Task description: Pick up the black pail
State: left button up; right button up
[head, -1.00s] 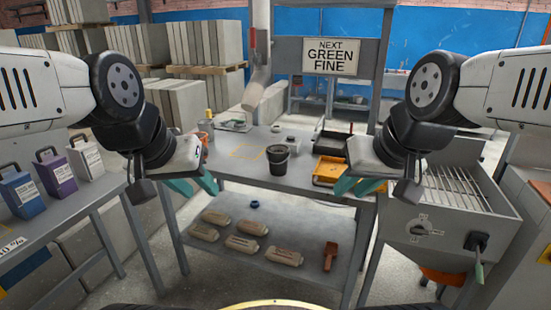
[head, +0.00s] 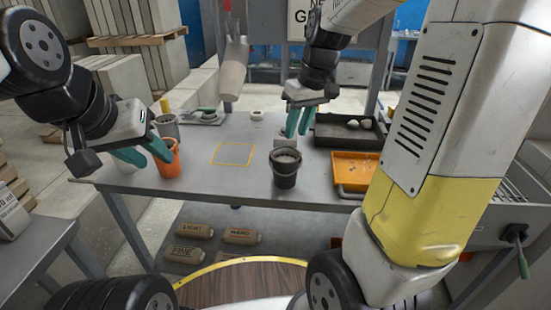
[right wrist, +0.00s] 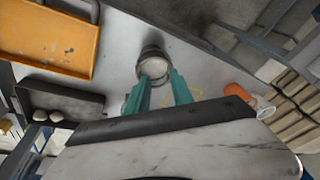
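The black pail (head: 285,172) stands upright on the grey table, right of the yellow outlined square, with pale grey material inside. My right gripper (head: 298,130) points down with its teal fingers apart, behind and above the pail in the head view. In the right wrist view the pail (right wrist: 154,62) lies just beyond the fingertips (right wrist: 160,82), which partly cover its near side. No contact shows. My left gripper (head: 146,154) is open at the table's left, its fingers close to an orange cup (head: 167,162); whether they touch is unclear.
An orange tray (head: 355,168) and a dark tray (head: 340,130) with pale lumps lie right of the pail. A grey cup (head: 167,125) stands at the back left. The outlined square (head: 233,154) is empty. Several labelled bags (head: 242,236) lie on the lower shelf.

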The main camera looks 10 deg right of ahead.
aim_at(292, 168)
jog(key=w+f+n+g, duration=0.1)
jog(key=w+f, duration=0.1)
jog(key=f, duration=0.4)
jog(key=w+d+f+n+h, duration=0.1)
jog(key=w+f, duration=0.2)
jog(key=f, duration=0.4)
jog(key=w+f+g, duration=0.1)
jog(key=w+f, duration=0.1)
jog(key=f, duration=0.4)
jog(key=shift+w+d+f+n+g+h, duration=0.2)
jog(key=shift+w+n+g+h, duration=0.1)
jog(key=shift+w+n, duration=0.1)
grip_shut()
jog(key=shift+r, duration=0.1)
